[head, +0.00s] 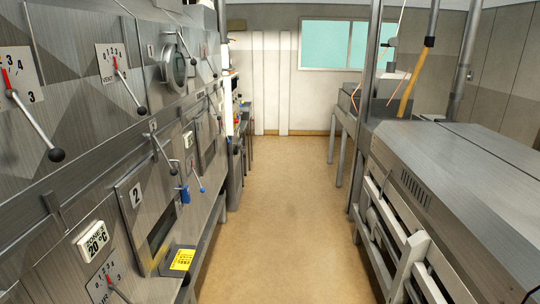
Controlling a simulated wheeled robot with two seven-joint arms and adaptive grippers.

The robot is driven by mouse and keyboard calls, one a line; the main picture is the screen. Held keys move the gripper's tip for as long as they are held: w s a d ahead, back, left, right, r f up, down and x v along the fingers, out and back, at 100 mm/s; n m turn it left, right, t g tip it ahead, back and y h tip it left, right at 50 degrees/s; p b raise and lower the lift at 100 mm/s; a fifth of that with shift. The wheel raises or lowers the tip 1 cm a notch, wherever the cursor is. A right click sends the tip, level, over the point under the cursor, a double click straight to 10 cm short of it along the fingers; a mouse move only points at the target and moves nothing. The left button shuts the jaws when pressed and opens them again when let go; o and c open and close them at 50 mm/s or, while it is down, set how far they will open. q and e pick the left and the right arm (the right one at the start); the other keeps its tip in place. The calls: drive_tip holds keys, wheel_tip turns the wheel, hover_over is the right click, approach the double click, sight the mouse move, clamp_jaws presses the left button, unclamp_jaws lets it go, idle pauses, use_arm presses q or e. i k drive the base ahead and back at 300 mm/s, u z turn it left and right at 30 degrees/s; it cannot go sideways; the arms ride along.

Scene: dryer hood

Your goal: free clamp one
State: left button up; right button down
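A steel machine with several panels fills the left side. I cannot tell which part is clamp one. Neither of my grippers is in view.
A dial lever (35,128) with a black knob juts out at the near left. A yellow label (182,260) lies on a low ledge. A steel hood-like unit (455,180) stands on the right. The tan floor aisle (275,210) between is clear.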

sight(194, 62)
drive_tip(key=i, duration=2.55)
drive_tip(key=u, duration=1.25)
drive_tip(key=i, duration=1)
